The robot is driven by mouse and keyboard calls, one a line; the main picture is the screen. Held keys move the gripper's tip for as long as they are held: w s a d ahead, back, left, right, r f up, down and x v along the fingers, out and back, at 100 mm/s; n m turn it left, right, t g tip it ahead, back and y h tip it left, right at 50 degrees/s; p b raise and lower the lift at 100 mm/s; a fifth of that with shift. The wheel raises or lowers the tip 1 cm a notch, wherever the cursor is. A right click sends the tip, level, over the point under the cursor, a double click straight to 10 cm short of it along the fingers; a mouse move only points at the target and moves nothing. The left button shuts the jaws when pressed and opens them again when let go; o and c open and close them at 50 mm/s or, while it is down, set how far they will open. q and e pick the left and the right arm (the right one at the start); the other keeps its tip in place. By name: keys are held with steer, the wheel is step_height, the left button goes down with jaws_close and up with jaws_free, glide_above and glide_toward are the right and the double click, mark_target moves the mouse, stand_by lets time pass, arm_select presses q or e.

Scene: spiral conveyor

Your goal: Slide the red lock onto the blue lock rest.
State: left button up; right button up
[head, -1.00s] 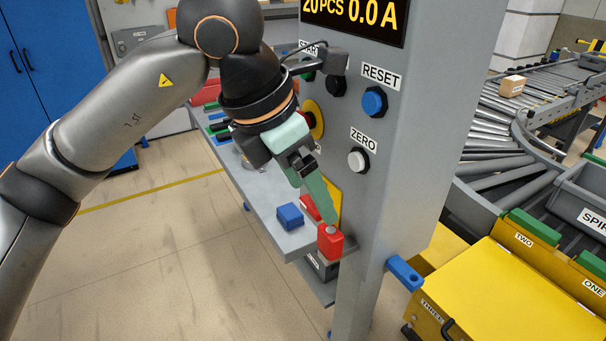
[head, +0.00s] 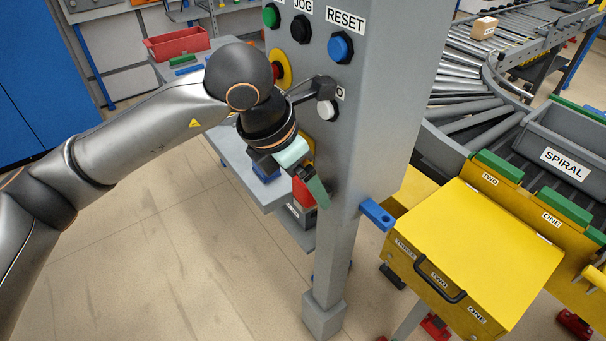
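The red lock (head: 301,192) is a small red block at the right end of the grey side shelf, close to the column. My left gripper (head: 317,191) points down at it, and its green finger hides the lock's right part. I cannot tell whether the fingers touch or grip the lock, as only one finger shows clearly. The blue lock rest (head: 377,214) is a blue bracket sticking out from the column's lower right side. It looks empty and lies to the right of the gripper. My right gripper is not in view.
The grey column (head: 375,110) with its buttons stands right behind the gripper. A blue block (head: 264,174) lies on the shelf (head: 240,165), partly behind my arm. A yellow box (head: 475,255) stands right of the rest. The floor left of the shelf is clear.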

arm_select(q)
jaws_close()
stand_by(1.1)
